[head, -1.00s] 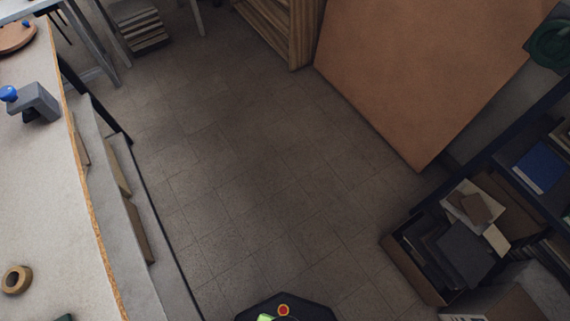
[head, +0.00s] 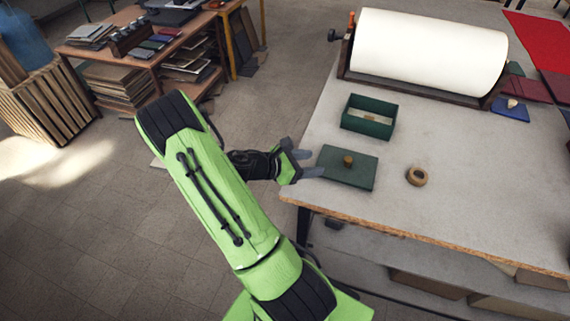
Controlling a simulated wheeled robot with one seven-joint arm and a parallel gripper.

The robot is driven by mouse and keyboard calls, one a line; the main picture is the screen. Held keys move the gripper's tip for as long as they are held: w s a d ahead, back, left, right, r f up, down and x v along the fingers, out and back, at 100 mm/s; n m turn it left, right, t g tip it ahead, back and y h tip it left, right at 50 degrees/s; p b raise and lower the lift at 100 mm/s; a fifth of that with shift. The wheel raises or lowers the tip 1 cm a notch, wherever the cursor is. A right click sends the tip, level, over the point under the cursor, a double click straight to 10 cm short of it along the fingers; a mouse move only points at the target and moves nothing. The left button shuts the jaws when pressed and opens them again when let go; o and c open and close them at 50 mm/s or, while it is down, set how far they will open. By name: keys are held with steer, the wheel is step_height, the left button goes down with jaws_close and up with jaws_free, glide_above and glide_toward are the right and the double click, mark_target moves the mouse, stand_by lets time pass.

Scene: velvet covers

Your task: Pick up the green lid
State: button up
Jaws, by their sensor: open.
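The green lid (head: 336,174) lies flat on the grey worktable near its front left corner. It is a dark green rectangle with a small round brown knob (head: 348,160) in its middle. A matching green box (head: 368,130), open at the top, stands just behind it, with something small and pale inside. My gripper (head: 309,164) is at the left edge of the table, just left of the lid, fingers pointing right towards it. It is open with nothing between the fingers. I cannot tell whether a fingertip touches the lid.
On the worktable (head: 460,205), a tape roll (head: 417,176) lies right of the lid. A large white roll (head: 430,50) on a dark stand is at the back. A blue item (head: 510,110) lies at right. A loaded shelf (head: 150,60) stands behind my arm. The table's front middle is clear.

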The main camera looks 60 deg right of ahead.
glide_toward(347, 159)
steer(key=x, duration=0.5)
steer(key=shift+d+f+b, duration=0.1)
steer(key=shift+f+b, duration=0.15)
steer(key=shift+b, duration=0.15)
steer(key=x, duration=0.5)
steer(key=shift+s+d, duration=0.2)
steer(key=shift+a+r, duration=0.1)
jaws_close()
